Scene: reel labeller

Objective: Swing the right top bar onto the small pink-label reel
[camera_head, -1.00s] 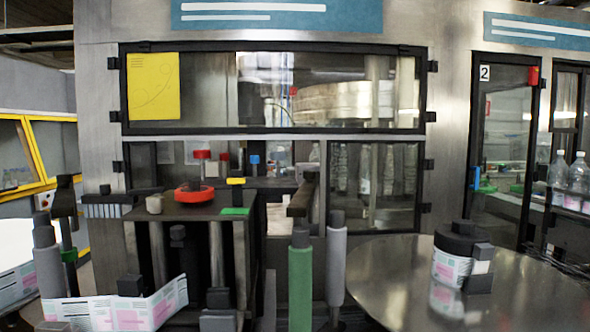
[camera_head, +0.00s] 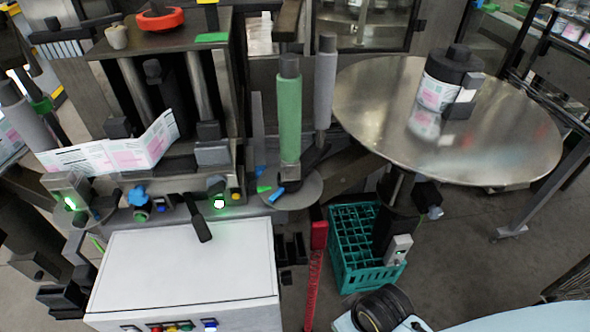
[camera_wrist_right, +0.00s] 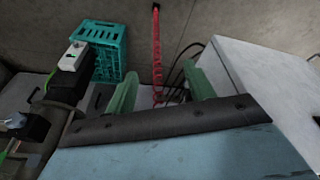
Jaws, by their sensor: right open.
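A black-topped reel with a white and pink label (camera_head: 437,93) stands upright on the round metal table (camera_head: 510,150) at the right of the head view. It has a black knob on top, and a grey and black block (camera_head: 464,95) sits against its right side. I cannot clearly make out a separate top bar; one may be hidden or out of view. My right gripper (camera_wrist_right: 163,90) shows in the right wrist view with two green fingers apart and nothing between them. It is not seen at the reel. My left gripper is not in view.
A teal crate (camera_head: 350,275) stands on the floor below the round table. A white cabinet (camera_head: 180,270) is at front left. A green roller (camera_head: 289,115) and a grey roller (camera_head: 325,85) stand left of the table. A pink-white label strip (camera_head: 120,152) runs at left.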

